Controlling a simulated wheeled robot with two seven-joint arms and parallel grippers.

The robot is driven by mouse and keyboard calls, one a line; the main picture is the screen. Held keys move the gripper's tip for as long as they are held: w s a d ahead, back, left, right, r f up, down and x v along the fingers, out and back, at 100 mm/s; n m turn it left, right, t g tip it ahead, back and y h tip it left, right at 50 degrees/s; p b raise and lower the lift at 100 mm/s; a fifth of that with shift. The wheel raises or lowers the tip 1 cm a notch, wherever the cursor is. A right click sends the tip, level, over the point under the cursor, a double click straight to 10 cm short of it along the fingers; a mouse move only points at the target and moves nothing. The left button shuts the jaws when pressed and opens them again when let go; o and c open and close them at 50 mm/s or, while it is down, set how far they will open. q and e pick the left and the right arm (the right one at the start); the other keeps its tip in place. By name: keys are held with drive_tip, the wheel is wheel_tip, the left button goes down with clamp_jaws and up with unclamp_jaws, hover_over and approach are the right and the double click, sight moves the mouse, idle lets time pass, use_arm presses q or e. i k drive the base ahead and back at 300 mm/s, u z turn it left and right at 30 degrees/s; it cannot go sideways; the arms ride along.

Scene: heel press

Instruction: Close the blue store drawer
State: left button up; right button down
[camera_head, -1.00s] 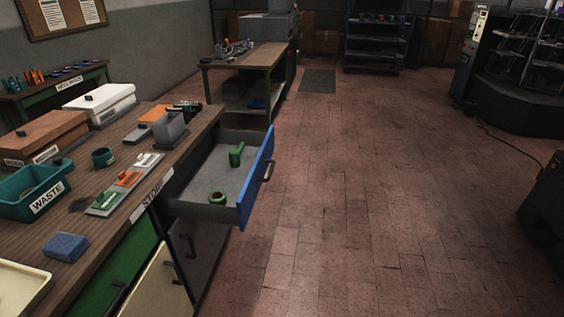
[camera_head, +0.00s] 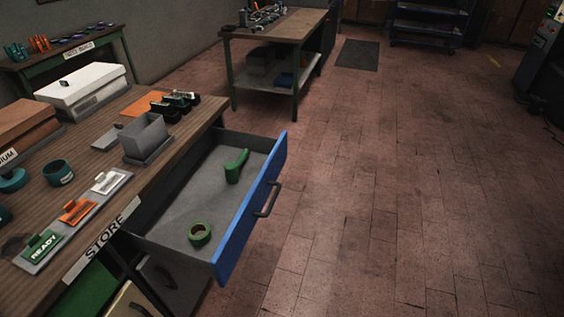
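The blue store drawer (camera_head: 250,212) stands pulled out from the right side of the wooden workbench (camera_head: 92,205). Its front is blue with a dark bar handle (camera_head: 267,199) on the outer face. Inside the grey tray lie a green ring (camera_head: 199,235) and a green handle-shaped piece (camera_head: 236,166), apart from each other. A STORE label (camera_head: 101,240) is on the bench edge beside the drawer. Neither of my grippers shows in the head view.
On the bench are a grey box (camera_head: 146,136), a white lidded case (camera_head: 88,88) and a plate with READY, orange and white tags (camera_head: 75,212). A second bench (camera_head: 279,36) stands behind. The tiled floor right of the drawer is clear.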

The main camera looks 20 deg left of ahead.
sight(196, 189)
drive_tip(key=u, duration=0.8)
drive_tip(key=i, duration=0.9)
drive_tip(key=u, duration=0.95)
